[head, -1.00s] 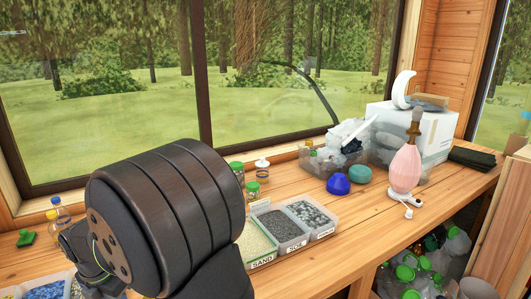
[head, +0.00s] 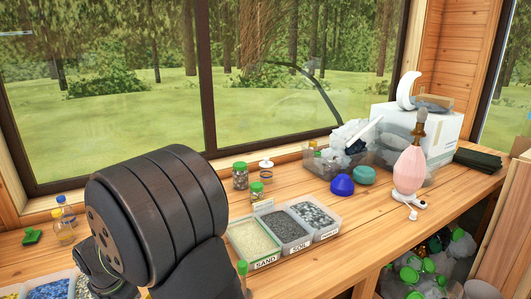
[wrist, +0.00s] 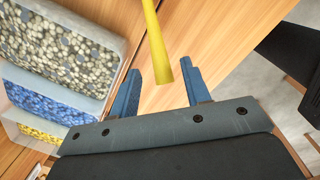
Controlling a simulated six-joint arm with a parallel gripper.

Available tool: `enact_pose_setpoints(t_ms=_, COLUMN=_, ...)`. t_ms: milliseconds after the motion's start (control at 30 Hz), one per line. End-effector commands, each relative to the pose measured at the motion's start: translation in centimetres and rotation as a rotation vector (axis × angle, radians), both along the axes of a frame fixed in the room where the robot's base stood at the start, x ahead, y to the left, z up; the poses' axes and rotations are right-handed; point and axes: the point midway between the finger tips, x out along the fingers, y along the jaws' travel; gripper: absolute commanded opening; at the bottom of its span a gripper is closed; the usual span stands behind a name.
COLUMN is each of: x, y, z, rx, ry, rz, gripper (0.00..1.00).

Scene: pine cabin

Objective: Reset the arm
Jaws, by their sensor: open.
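My arm fills the lower left of the head view, and my gripper is hidden there. In the wrist view my gripper (wrist: 160,67) has its two blue fingers apart. A yellow rod (wrist: 154,40) reaches from the top edge down to the space between the fingers; I see no finger touching it. The fingers are over the wooden bench, near its edge.
Trays of pebbles (wrist: 65,45), blue bits (wrist: 50,97) and yellow bits (wrist: 40,128) lie left of the fingers. The sand tray (head: 266,264), green-capped jars (head: 240,175) and pink bottle (head: 409,170) stand on the bench. A green-capped tube (head: 242,268) is beside my arm.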

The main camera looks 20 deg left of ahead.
Motion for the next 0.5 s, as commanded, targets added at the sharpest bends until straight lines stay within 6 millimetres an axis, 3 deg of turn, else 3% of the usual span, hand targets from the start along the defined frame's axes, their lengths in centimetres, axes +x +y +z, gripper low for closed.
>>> enact_pose_setpoints(t_ms=100, x=0.3, y=-0.4, z=2.3, rx=0.001, ry=-0.001, rz=-0.002, gripper=0.43)
enact_pose_setpoints(t_ms=500, x=4.3, y=-6.3, z=6.4, rx=0.000, ry=-0.001, rz=-0.003, gripper=0.43)
